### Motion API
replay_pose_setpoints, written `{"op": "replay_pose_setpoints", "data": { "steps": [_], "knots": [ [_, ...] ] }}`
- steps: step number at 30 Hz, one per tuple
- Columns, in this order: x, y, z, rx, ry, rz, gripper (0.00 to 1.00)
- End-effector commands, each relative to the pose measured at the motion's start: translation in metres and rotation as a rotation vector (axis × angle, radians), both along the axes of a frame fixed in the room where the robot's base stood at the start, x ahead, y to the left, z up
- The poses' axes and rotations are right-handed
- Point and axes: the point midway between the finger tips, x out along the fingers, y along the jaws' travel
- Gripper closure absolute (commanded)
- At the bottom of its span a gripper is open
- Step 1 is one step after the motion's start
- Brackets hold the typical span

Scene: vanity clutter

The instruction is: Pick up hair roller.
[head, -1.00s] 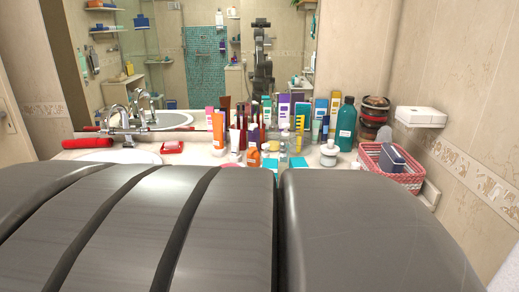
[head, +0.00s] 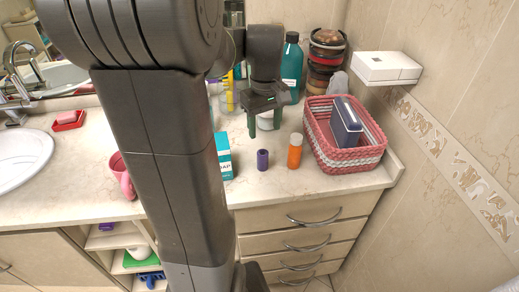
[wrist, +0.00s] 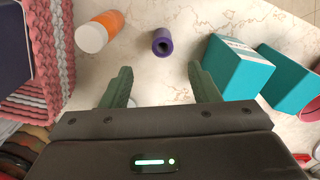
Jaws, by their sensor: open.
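The hair roller (head: 263,160) is a small purple cylinder standing on the marble counter (head: 205,190), near its front edge. In the wrist view the purple roller (wrist: 162,42) shows its dark hollow end, ahead of and between the fingertips. My gripper (head: 264,124) is open and empty, with its green fingers pointing down, above the counter and behind the roller. The wrist view also shows the open gripper (wrist: 160,78), its two fingers apart and neither touching the roller.
An orange bottle with a white cap (head: 295,151) stands right of the roller. A teal and white box (head: 223,156) is on its left. A pink woven basket (head: 345,158) holds a dark blue box (head: 346,122). A teal bottle (head: 291,68) stands behind my gripper.

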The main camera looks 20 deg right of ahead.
Motion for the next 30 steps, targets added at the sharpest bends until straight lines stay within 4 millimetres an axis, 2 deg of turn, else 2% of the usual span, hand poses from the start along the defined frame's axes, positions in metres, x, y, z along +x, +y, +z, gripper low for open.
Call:
{"op": "replay_pose_setpoints", "data": {
  "steps": [3, 9, 17, 25, 30],
  "knots": [
    [-0.001, 0.001, -0.026, 0.003, 0.006, 0.000, 0.45],
    [-0.001, 0.001, -0.060, 0.002, 0.004, 0.000, 0.45],
    [0.000, 0.002, -0.079, 0.002, 0.003, 0.000, 0.45],
    [0.002, 0.004, -0.116, 0.002, 0.004, 0.000, 0.45],
    [0.002, 0.003, -0.124, 0.001, 0.001, 0.000, 0.45]
  ]
}}
